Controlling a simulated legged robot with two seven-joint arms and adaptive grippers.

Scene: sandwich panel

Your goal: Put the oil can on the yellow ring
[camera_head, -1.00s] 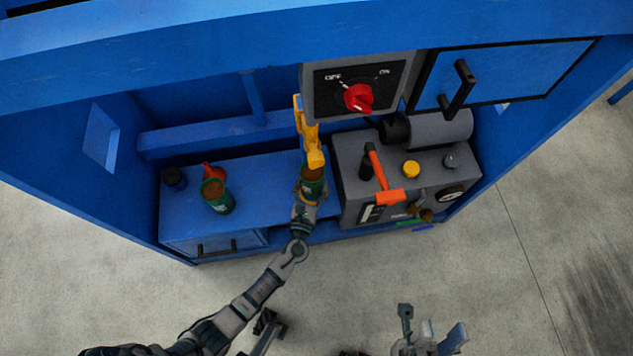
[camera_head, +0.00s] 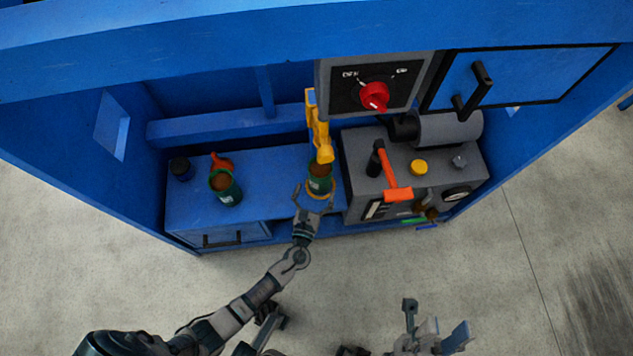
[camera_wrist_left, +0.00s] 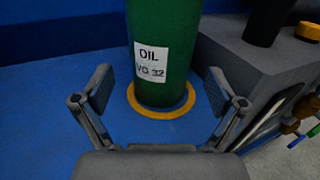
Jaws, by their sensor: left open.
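The green oil can (camera_head: 320,180) stands upright on the yellow ring (camera_head: 316,194) on the blue bench. In the left wrist view the can (camera_wrist_left: 163,85) bears an "OIL" label, and the ring (camera_wrist_left: 160,113) shows around its base. My left gripper (camera_head: 313,198) is open on the near side of the can. In the wrist view its two fingers (camera_wrist_left: 160,100) are spread to either side, with gaps between them and the can. My right gripper (camera_head: 432,333) is low in the head view, away from the bench; its jaw state is unclear.
A second green can (camera_head: 225,188), a red-orange item (camera_head: 221,163) and a dark jar (camera_head: 181,168) stand to the left. A grey machine (camera_head: 364,200) with an orange-handled lever (camera_head: 388,165) is close on the right.

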